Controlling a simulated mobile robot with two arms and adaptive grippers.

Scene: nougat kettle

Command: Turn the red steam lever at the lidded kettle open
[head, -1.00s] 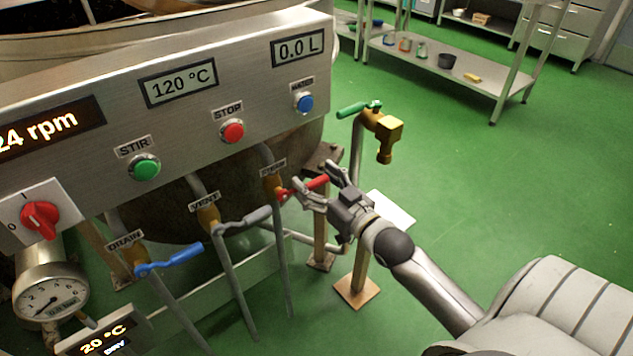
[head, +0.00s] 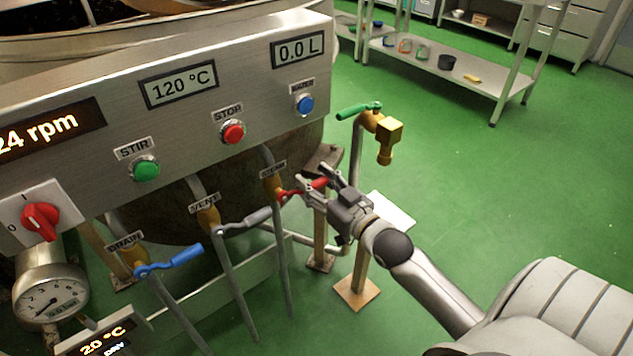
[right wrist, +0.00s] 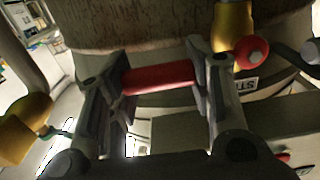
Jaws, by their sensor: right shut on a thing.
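The red steam lever (head: 288,193) sticks out to the right, tilted slightly up, from the brass valve under the STEAM label (head: 273,169). My right gripper (head: 322,182) is shut on the lever's red grip, with a finger on either side of it. In the right wrist view the red grip (right wrist: 160,78) lies crosswise between the two fingers. The fingers hide part of the lever in the head view. The kettle's dark body (head: 165,225) is behind the valves. My left gripper is not in view.
Left of the steam valve are the grey VENT lever (head: 243,222) and blue DRAIN lever (head: 170,261). A brass tap with a green handle (head: 357,110) stands right of the gripper. The control panel (head: 190,125) overhangs the valves. Green floor is free to the right.

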